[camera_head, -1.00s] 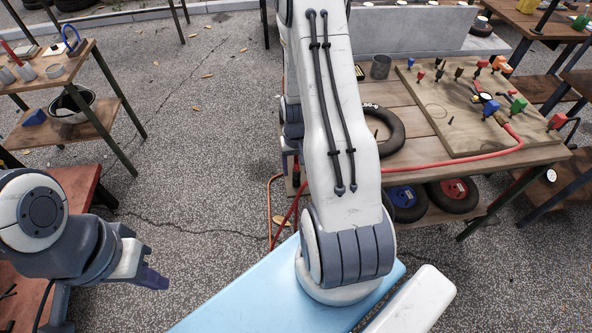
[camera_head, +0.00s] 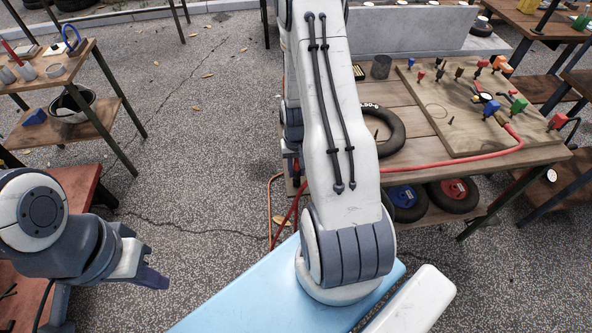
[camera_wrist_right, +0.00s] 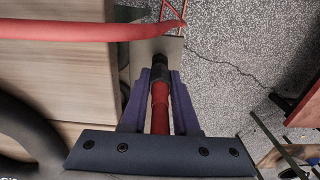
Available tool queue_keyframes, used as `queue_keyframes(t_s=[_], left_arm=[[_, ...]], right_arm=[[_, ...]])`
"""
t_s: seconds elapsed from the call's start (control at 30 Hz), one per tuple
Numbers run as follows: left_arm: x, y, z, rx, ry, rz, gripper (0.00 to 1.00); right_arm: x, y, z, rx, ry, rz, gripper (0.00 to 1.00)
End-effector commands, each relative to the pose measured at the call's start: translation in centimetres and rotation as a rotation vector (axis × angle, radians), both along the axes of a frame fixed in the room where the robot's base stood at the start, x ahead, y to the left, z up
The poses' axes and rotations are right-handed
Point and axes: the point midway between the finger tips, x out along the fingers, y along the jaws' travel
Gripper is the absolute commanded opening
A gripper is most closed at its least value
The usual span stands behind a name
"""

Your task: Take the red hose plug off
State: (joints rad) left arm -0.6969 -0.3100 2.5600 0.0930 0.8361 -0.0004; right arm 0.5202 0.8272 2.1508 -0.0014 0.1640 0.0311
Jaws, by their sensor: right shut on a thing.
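The red hose plug (camera_wrist_right: 160,108), a red cylinder with a black end, lies between the purple fingers of my right gripper (camera_wrist_right: 161,78) in the right wrist view. The gripper is shut on it. A bare metal plate (camera_wrist_right: 143,50) is just beyond the black end; I cannot tell whether the plug is still joined to it. In the head view my right arm hides most of this spot, at the workbench's left end. My left gripper (camera_head: 150,277) is at the lower left, away from the bench; its finger gap does not show clearly.
A red hose (camera_head: 455,160) runs across the workbench (camera_head: 415,115) and passes close by in the wrist view (camera_wrist_right: 90,29). A board (camera_head: 450,85) with coloured fittings and a black tyre (camera_head: 392,135) lie on the bench. Open pavement (camera_head: 200,130) lies to the left.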

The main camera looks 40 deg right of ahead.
Motion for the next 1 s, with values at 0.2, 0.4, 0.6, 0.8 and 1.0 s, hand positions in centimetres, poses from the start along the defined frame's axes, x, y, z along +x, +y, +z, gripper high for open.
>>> queue_keyframes(t_s=[0.2,0.4,0.6,0.8,1.0], left_arm=[[0.0,0.0,-0.2,0.0,0.0,0.0,0.0],[0.0,0.0,-0.7,0.0,0.0,0.0,0.0],[0.0,0.0,-1.0,0.0,0.0,0.0,0.0],[0.0,0.0,-1.2,0.0,0.0,0.0,0.0],[0.0,0.0,-0.7,0.0,0.0,0.0,0.0]], right_arm=[[0.2,-0.1,2.6,-0.004,-0.006,0.0,0.0],[-0.9,-3.2,5.5,-0.003,-0.005,-0.008,0.0],[-2.1,-7.0,7.9,-0.003,-0.004,-0.007,0.0],[-3.0,-9.8,9.7,-0.002,-0.003,-0.003,0.0],[-3.4,-11.1,11.1,-0.001,-0.002,-0.001,0.0]])
